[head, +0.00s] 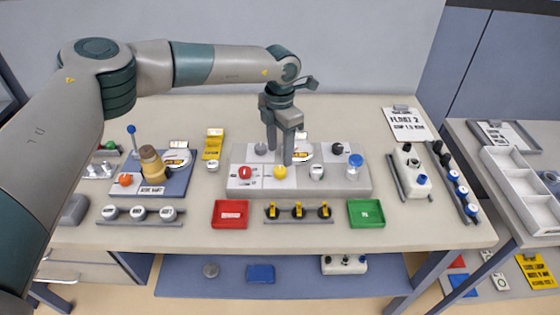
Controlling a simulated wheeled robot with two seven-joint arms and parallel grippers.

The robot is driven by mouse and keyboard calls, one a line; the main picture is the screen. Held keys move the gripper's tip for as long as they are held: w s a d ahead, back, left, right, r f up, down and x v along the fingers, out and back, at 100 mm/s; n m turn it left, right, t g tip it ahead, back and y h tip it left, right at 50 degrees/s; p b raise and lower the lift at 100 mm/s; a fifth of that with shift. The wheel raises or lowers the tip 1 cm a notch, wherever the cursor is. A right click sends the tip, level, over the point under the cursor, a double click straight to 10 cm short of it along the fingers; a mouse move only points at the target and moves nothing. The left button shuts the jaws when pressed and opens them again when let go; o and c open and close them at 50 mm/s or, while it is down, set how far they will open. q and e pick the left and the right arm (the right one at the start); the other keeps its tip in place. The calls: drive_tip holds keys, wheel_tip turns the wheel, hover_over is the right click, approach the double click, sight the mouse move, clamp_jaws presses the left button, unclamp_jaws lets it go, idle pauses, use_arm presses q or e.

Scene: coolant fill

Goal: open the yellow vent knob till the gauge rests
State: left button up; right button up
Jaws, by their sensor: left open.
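The yellow vent knob (280,172) sits on the grey panel block (345,185) in the middle of the table. My left gripper (280,157) points down just above and behind the knob in the picture. Its fingers are apart with nothing seen between them. I cannot tell whether a fingertip touches the knob. A pale round dial (304,155), which looks like the gauge, is partly hidden behind the right finger. Its needle cannot be read. My right gripper is not in view.
On the block are a red knob (245,172), a white knob (317,172), a black knob (337,149) and a blue-capped jar (354,168).

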sight(280, 169)
use_arm(q)
wheel_tip(280, 169, down, 7)
drive_tip(key=shift+r+p, duration=0.15)
drive_tip(key=shift+p, duration=0.9)
drive_tip(key=c, duration=1)
drive_tip(key=shift+c, duration=0.2)
